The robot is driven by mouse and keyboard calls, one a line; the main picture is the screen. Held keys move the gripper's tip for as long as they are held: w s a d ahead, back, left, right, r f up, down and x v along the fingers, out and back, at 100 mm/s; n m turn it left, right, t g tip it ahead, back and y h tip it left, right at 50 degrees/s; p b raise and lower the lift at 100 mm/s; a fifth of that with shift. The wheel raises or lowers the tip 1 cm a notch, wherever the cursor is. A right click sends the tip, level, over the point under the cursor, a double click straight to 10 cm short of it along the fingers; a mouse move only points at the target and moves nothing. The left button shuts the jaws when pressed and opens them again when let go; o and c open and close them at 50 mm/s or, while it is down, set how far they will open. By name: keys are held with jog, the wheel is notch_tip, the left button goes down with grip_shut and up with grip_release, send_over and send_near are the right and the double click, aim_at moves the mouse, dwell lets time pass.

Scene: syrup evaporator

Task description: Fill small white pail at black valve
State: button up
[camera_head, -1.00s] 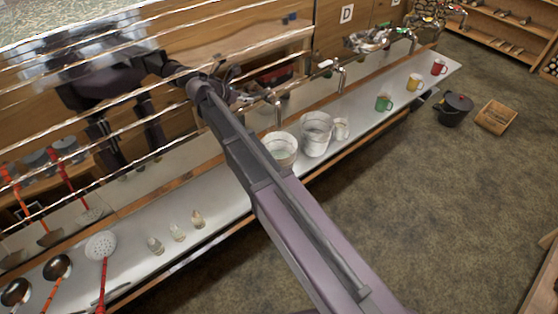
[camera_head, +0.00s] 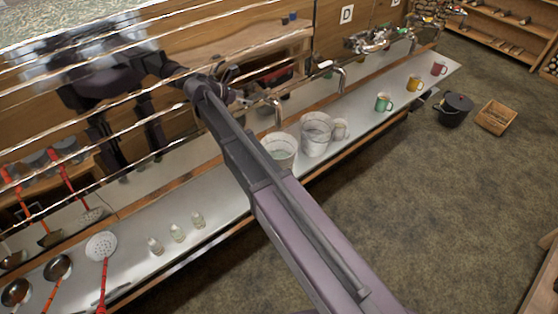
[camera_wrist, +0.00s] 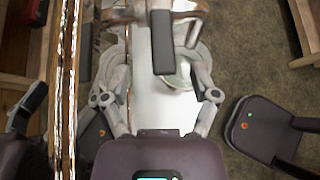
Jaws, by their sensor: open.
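In the head view, a white pail (camera_head: 280,152) stands on the metal counter under a spout (camera_head: 277,112). A larger white pail (camera_head: 317,136) and a small white vessel (camera_head: 340,129) stand right beside it. I cannot tell for sure which is the small pail. My gripper (camera_wrist: 160,52) is open. In the wrist view, a dark upright block, seemingly the black valve's handle (camera_wrist: 162,43), shows between its fingers, and I cannot tell whether they touch it. A pale round pail (camera_wrist: 179,76) shows below, partly hidden by the right finger. In the head view my arm hides part of the counter.
More taps (camera_head: 341,76) line the counter (camera_head: 215,182) to the right. Green (camera_head: 384,103), yellow (camera_head: 413,83) and red (camera_head: 438,69) mugs stand there. A black pot (camera_head: 454,109) and crate (camera_head: 495,117) are on the floor.

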jog(key=p+v, duration=0.4)
jog(key=v, duration=0.4)
jog(key=shift+a, duration=0.2)
jog(key=shift+r, duration=0.1)
dwell(1.5)
jog(key=s+d+f+m+g+y+b, duration=0.1)
jog(key=s+d+f+m+b, duration=0.1)
jog(key=s+d+f+m, duration=0.3)
jog(key=s+d+f+m+g+y+b, duration=0.1)
jog(key=d+f+m+g+b, duration=0.15)
jog(key=d, duration=0.35)
jog(key=s+d+f+m+g+y+b, duration=0.1)
jog(key=s+d+f+m+b, duration=0.15)
jog(key=d+f, duration=0.3)
jog(key=s+d+f+m+y+b, duration=0.3)
jog(key=s+d+f+m+b, duration=0.1)
jog(key=s+d+f+m, duration=0.1)
jog(key=s+d+f+m+g+y+b, duration=0.1)
jog(key=s+d+f+m+y+b, duration=0.2)
jog(key=s+m, duration=0.6)
jog(key=d+f, duration=0.2)
jog(key=d, duration=0.1)
jog(key=shift+s+d+f+b, duration=0.15)
jog(key=shift+s+d+b, duration=0.2)
jog(key=shift+s+d, duration=0.05)
jog(key=shift+g, duration=0.25)
